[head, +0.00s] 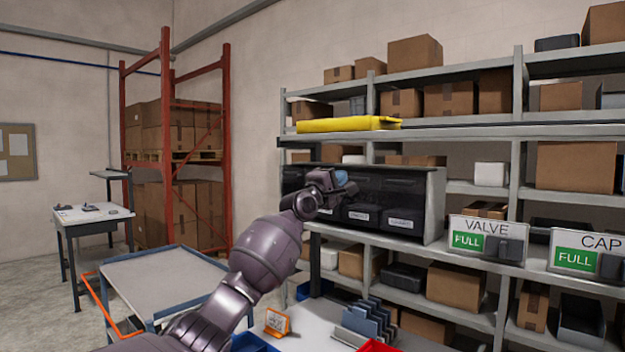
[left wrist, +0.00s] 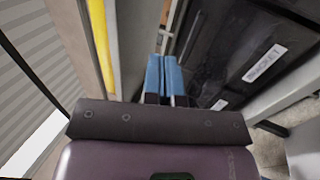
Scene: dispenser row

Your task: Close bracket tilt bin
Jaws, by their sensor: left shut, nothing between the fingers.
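A black tilt-bin cabinet (head: 436,205) stands on the shelf rack, with several dark bins in its front. Small white labels show on the lower bins, too small to read, so I cannot tell which is the bracket bin. My left gripper (head: 341,179) is in front of the cabinet's upper left part, and my arm hides some of the bins. In the left wrist view the blue fingers (left wrist: 166,80) are together and empty, beside a dark labelled bin front (left wrist: 258,65). I cannot tell whether the fingertips touch it or how far any bin is tilted. My right gripper is out of view.
A yellow tray (head: 345,125) lies on the shelf above the cabinet. VALVE (head: 486,240) and CAP (head: 588,252) signs stand at the right. Below are a bench with an orange sign (head: 277,322) and blue dividers (head: 368,322). A grey cart (head: 160,280) stands left.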

